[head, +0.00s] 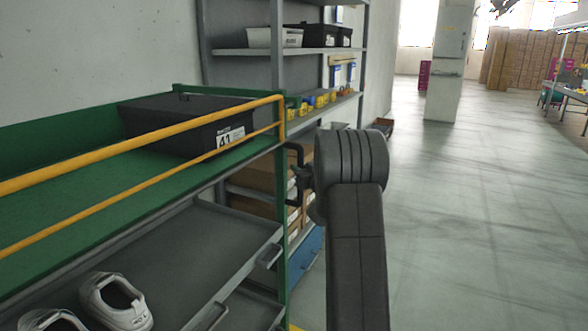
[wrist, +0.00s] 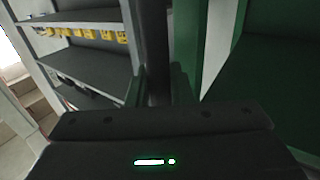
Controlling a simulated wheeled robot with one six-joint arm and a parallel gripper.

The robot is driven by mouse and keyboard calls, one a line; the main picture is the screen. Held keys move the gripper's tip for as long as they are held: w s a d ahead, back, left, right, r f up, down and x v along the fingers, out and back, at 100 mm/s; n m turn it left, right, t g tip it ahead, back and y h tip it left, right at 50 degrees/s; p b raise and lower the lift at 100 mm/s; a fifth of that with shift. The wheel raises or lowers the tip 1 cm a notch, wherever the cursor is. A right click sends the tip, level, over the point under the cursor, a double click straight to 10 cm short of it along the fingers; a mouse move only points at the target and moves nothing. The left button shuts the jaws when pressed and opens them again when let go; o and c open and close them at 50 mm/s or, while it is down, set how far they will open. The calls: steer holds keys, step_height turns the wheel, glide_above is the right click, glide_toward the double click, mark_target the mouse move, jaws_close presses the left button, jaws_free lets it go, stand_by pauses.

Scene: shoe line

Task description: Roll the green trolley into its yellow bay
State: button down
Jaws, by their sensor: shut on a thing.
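The green trolley (head: 60,200) fills the left of the head view, with yellow rails (head: 140,135) along its side and grey trays below. A dark handle (head: 291,147) stands out from its end post. My gripper (head: 297,186) is at this handle, partly hidden by my own wrist. In the wrist view, my gripper (wrist: 158,86) is shut on the dark upright bar, beside a green post (wrist: 221,45). A small yellow floor mark (head: 295,327) shows at the bottom of the head view. I cannot tell whether it belongs to the bay.
A black box (head: 185,122) labelled 41 sits on the trolley's top deck, and white shoes (head: 115,300) lie on a tray below. A grey shelf rack (head: 207,60) stands close behind the trolley's end. The floor (head: 480,210) to the right is clear, with a pillar (head: 447,65) farther off.

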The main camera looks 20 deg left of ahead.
steer(key=shift+w+d+p, duration=0.15)
steer(key=shift+w+p, duration=0.35)
steer(key=shift+w, duration=1.1)
steer(key=c, duration=1.3)
jaws_free()
steer(key=shift+c, duration=0.2)
steer(key=v, duration=1.4)
steer(key=shift+b, duration=0.35)
steer(key=x, duration=1.4)
steer(key=shift+p, duration=0.3)
steer(key=shift+s, duration=0.1)
